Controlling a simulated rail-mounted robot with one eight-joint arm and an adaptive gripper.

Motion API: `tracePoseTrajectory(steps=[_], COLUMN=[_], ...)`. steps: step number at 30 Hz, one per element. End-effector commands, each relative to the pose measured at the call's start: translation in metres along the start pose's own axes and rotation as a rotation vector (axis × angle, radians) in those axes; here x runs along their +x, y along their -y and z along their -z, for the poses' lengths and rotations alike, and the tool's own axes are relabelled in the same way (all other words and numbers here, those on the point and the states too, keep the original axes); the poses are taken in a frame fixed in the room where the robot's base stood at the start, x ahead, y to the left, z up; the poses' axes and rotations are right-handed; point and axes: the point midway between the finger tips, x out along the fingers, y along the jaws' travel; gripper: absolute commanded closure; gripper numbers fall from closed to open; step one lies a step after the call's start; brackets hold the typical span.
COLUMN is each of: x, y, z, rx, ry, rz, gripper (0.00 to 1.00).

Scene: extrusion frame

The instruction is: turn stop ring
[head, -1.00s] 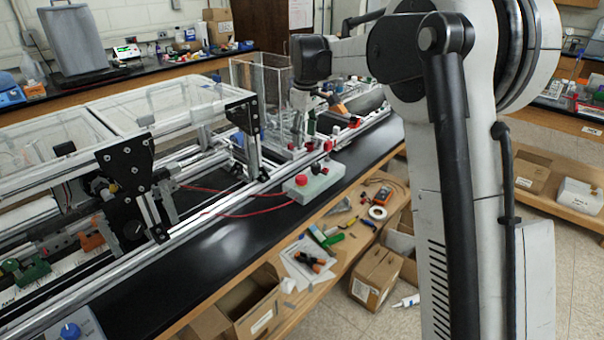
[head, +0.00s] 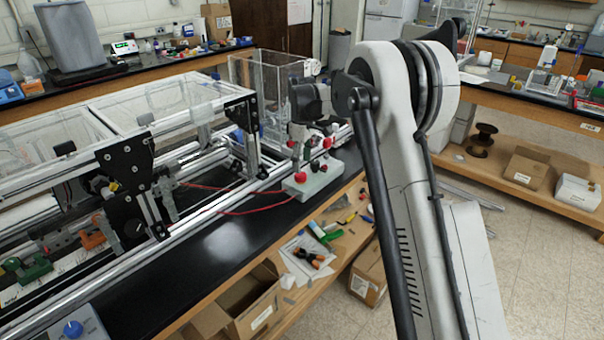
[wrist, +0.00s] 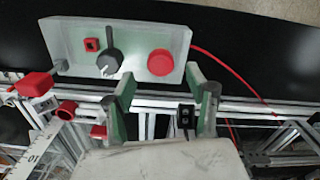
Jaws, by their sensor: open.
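A pale grey control box (head: 318,180) sits on the black bench beside the metal frame. In the wrist view the box (wrist: 62,48) is at the top, with a round red button (wrist: 160,62), a black rotary knob (wrist: 109,62) and a small red square part (wrist: 91,44). A red ring-like part (wrist: 67,110) is on the rail at left; I cannot tell which part is the stop ring. My gripper (wrist: 160,84) is open, its green-grey fingers apart and empty, below the round button in the picture. In the head view my gripper (head: 312,145) is above the box, partly hidden.
Aluminium rails (head: 235,195) and a clear-topped frame (head: 150,105) lie left of the box. A red cable (wrist: 225,65) runs from the box. A red block (wrist: 35,84) stands at left in the wrist view. Bare black bench (head: 215,245) lies in front.

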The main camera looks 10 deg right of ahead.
Motion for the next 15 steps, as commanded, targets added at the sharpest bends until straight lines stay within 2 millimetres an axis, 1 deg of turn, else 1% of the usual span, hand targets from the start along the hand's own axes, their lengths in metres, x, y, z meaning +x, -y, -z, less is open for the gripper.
tracePoseTrajectory(steps=[1,6,10,15], x=[0.009,0.034,0.046,0.052], y=[0.000,0.000,0.000,0.000], z=[0.000,0.000,0.000,0.000], rx=[0.000,0.000,0.000,0.000], ry=[0.000,0.000,0.000,0.000], rz=[0.000,0.000,0.000,0.000], gripper=[0.49,0.49,0.49,0.49])
